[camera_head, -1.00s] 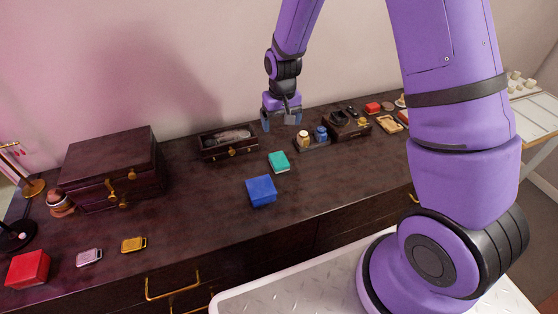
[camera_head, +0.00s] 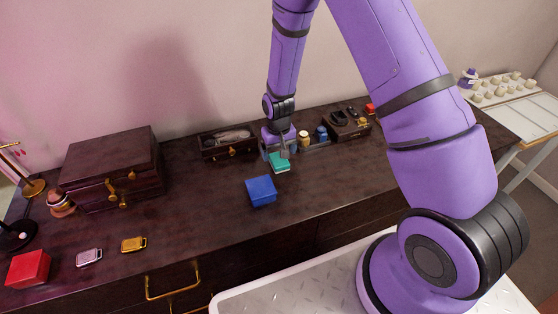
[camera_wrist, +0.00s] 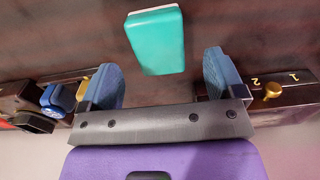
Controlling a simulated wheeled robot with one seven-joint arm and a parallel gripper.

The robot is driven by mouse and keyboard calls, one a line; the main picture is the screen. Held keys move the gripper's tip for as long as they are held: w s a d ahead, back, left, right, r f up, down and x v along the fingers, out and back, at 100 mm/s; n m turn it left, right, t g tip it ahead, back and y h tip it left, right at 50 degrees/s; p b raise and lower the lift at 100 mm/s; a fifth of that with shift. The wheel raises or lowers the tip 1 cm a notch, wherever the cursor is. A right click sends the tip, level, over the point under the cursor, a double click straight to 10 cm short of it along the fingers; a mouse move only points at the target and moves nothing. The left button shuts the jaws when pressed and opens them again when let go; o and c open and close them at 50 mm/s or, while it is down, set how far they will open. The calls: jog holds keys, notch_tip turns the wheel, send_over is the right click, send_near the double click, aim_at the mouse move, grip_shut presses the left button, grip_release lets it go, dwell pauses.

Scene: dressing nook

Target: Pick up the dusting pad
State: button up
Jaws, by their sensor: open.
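A teal rectangular pad with a white edge, which looks to be the dusting pad (camera_head: 280,165), lies flat on the dark dresser top (camera_head: 205,207). My gripper (camera_head: 276,153) is low over the dresser at the pad's far side. In the wrist view the pad (camera_wrist: 157,38) lies beyond the two blue fingertips, between their lines, with its near end close to them. My gripper (camera_wrist: 160,68) is open and empty. The fingers do not visibly touch the pad, and their exact height above it is unclear.
A blue box (camera_head: 261,191) sits just in front of the pad. An open dark case (camera_head: 228,143) stands behind left, small jars (camera_head: 304,139) and a dark box (camera_head: 347,125) to the right. A large chest (camera_head: 112,170) is at left. The dresser's middle left is clear.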

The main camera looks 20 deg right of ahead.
aim_at(279, 159)
notch_tip(279, 159, down, 4)
jog(key=shift+f, duration=0.1)
jog(key=c, duration=1.1)
jog(key=shift+r, duration=0.95)
notch_tip(279, 159, up, 2)
jog(key=shift+s+r, duration=0.1)
jog(key=shift+s, duration=0.05)
jog(key=s, duration=1)
jog(key=s+r, duration=0.1)
jog(key=s, duration=0.4)
jog(key=shift+s, duration=0.4)
